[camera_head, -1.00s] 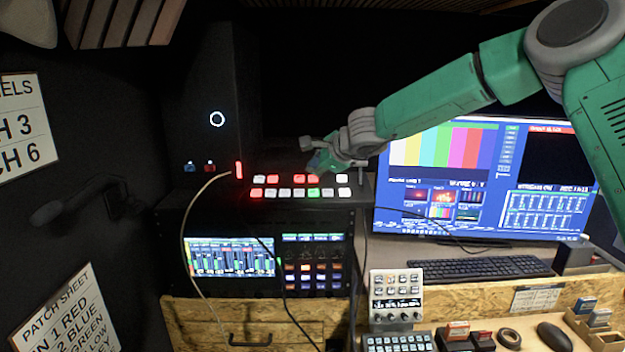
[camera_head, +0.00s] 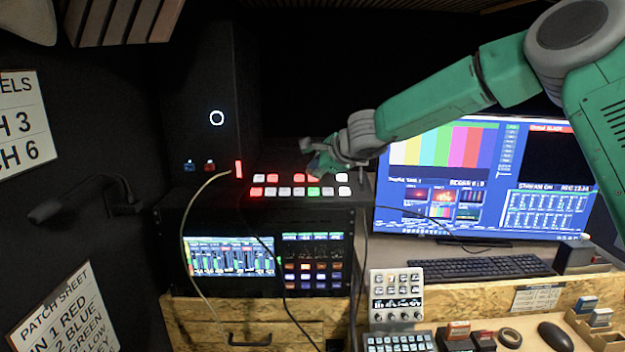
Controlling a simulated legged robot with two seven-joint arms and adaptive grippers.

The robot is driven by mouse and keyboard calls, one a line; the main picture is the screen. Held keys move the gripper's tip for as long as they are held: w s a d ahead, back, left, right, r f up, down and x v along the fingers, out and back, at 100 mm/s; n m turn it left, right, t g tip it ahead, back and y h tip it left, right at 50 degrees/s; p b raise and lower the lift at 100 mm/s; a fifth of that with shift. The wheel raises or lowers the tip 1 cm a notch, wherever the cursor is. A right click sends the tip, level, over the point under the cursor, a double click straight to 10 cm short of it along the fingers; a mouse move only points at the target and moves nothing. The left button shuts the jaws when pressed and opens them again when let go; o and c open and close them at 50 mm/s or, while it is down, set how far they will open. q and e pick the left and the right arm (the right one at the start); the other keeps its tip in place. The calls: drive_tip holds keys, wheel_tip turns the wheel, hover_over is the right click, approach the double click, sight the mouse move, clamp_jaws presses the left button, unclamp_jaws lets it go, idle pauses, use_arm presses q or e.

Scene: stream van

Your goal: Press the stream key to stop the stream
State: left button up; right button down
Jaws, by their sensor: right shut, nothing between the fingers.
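A black switcher panel (camera_head: 308,203) with two rows of lit keys stands on the rack in the middle. Its keys glow white and red, and one in the lower row glows green (camera_head: 313,191). My right gripper (camera_head: 318,170) is shut and empty, its fingertips at the upper row's right part, hiding some keys. I cannot tell whether the tips touch a key, or which key is the stream key. The monitor (camera_head: 480,180) at right shows colour bars and a stream status line too small to read surely. My left gripper is out of view.
Below the panel are a rack screen (camera_head: 230,257) and a lit keypad (camera_head: 303,272). A keyboard (camera_head: 478,268), a small white control unit (camera_head: 396,294) and a mouse (camera_head: 554,336) are on the desk. A pale cable (camera_head: 188,230) hangs at left.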

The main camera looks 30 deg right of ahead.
sight(314, 184)
drive_tip(key=shift+w+f+b, duration=0.1)
drive_tip(key=shift+f+b, duration=0.2)
drive_tip(key=shift+f, duration=0.1)
idle(0.5)
drive_tip(key=shift+r, duration=0.1)
drive_tip(key=shift+s+r+p, duration=0.2)
drive_tip(key=shift+r+p, duration=0.55)
drive_tip(key=r+p, duration=0.3)
drive_tip(key=s+r+p, duration=0.1)
drive_tip(key=r, duration=0.1)
drive_tip(key=shift+a, duration=0.35)
drive_tip(key=shift+f, duration=0.1)
idle(0.7)
